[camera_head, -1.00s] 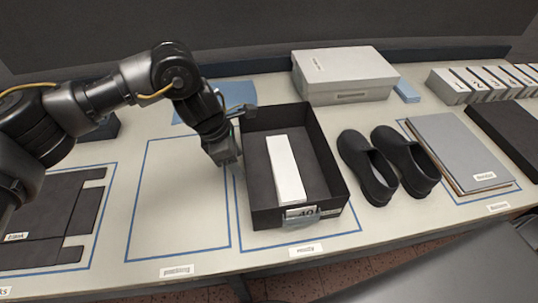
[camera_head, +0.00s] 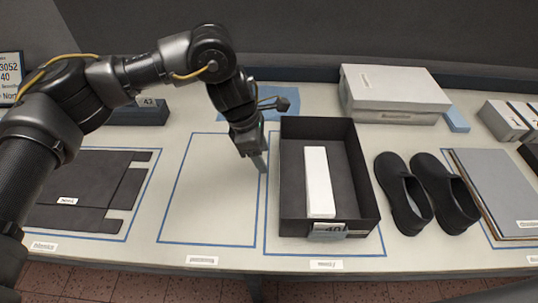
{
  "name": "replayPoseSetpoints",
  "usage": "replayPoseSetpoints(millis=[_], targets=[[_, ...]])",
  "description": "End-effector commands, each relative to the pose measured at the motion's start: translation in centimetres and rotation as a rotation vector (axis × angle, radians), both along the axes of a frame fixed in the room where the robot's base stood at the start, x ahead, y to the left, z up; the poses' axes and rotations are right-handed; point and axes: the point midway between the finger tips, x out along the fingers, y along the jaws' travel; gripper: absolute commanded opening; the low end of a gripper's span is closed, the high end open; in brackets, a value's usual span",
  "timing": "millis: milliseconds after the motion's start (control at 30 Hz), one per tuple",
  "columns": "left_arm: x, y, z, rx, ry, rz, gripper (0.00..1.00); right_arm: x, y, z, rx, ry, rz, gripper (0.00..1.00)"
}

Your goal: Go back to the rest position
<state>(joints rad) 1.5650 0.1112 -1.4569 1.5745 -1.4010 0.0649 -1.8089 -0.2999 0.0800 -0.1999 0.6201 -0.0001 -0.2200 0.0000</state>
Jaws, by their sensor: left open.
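My left gripper (camera_head: 259,161) hangs over the table just left of the black open box (camera_head: 287,200), near the right edge of an empty blue-outlined area. It points down and holds nothing that I can see. The black box stands in its own outlined area with a white block (camera_head: 318,182) lying inside it and a tag marked 40 (camera_head: 328,230) at its front. My right gripper is not in view.
A pair of black shoes (camera_head: 441,189) stands right of the box. A grey lidded box (camera_head: 392,92) is behind. A flat black box blank (camera_head: 84,190) lies at the left. The outlined area (camera_head: 208,200) in the middle is clear.

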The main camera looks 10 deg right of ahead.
Motion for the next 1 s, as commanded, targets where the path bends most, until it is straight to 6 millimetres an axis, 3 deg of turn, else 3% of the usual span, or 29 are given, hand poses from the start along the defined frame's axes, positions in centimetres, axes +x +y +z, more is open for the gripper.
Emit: replayPoseSetpoints(millis=[600, 1000], targets=[[0.0, 0.4, 0.9, 0.0, 0.0, 0.0, 0.55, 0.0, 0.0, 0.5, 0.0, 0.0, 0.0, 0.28], [0.0, 0.4, 7.1, 0.0, 0.0, 0.0, 0.55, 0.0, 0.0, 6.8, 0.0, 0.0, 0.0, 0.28]])
